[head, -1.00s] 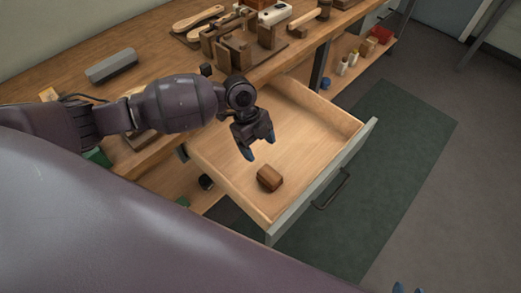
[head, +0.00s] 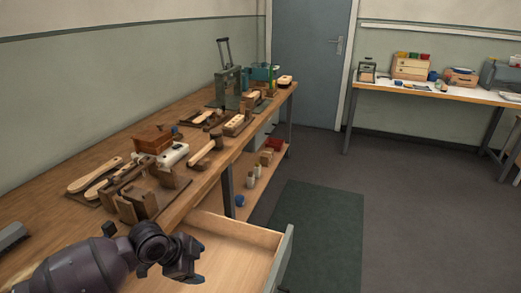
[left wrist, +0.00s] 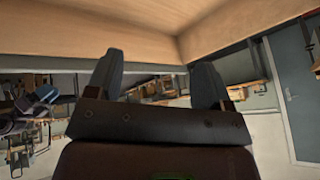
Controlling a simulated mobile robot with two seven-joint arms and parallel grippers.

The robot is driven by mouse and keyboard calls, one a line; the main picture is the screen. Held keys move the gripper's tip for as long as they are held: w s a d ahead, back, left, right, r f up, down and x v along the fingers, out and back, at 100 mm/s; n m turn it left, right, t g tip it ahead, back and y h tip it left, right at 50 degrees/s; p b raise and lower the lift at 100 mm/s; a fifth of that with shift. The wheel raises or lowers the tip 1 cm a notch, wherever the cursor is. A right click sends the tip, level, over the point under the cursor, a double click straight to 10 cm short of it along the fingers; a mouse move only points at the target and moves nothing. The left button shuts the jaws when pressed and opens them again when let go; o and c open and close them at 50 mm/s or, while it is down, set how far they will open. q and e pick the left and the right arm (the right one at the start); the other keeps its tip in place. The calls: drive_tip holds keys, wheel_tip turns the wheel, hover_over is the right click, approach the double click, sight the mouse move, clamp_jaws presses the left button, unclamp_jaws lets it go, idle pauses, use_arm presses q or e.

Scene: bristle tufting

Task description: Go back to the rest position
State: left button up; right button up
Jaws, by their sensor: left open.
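My left gripper (head: 199,263) hangs over the open drawer (head: 284,262) in the head view, at the bottom left of the picture. Its two dark fingers stand apart in the left wrist view (left wrist: 157,80), with nothing between them. The wooden drawer walls fill the top of that upside-down view (left wrist: 230,22). Only the far part of the drawer shows in the head view, and its visible floor is bare. The near part is cut off. My right gripper is in neither view.
The long workbench (head: 95,160) carries brushes, wooden blocks and fixtures. A shelf (head: 262,172) below holds small bottles and a red bin. A green mat (head: 322,225) lies on open floor. A second bench (head: 440,92) stands by the far wall.

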use_arm(q)
drive_tip(key=s+r+n+t+h+p, duration=0.1)
drive_tip(key=s+r+n+t, duration=0.25)
drive_tip(key=n+t, duration=0.55)
drive_tip(key=s+a+f+n+y, duration=0.2)
drive_tip(key=s+a+f, duration=0.1)
drive_tip(key=s, duration=0.4)
drive_tip(key=s+a+f+n+g+y+p, duration=0.1)
drive_tip(key=s+a+f, duration=0.3)
drive_tip(key=s, duration=0.4)
drive_tip(key=s+a+f+n+y, duration=0.3)
drive_tip(key=s, duration=0.5)
drive_tip(key=shift+s+a+f+n+g, duration=0.2)
drive_tip(key=shift+a+f+n+g, duration=0.1)
drive_tip(key=shift+f+n, duration=0.1)
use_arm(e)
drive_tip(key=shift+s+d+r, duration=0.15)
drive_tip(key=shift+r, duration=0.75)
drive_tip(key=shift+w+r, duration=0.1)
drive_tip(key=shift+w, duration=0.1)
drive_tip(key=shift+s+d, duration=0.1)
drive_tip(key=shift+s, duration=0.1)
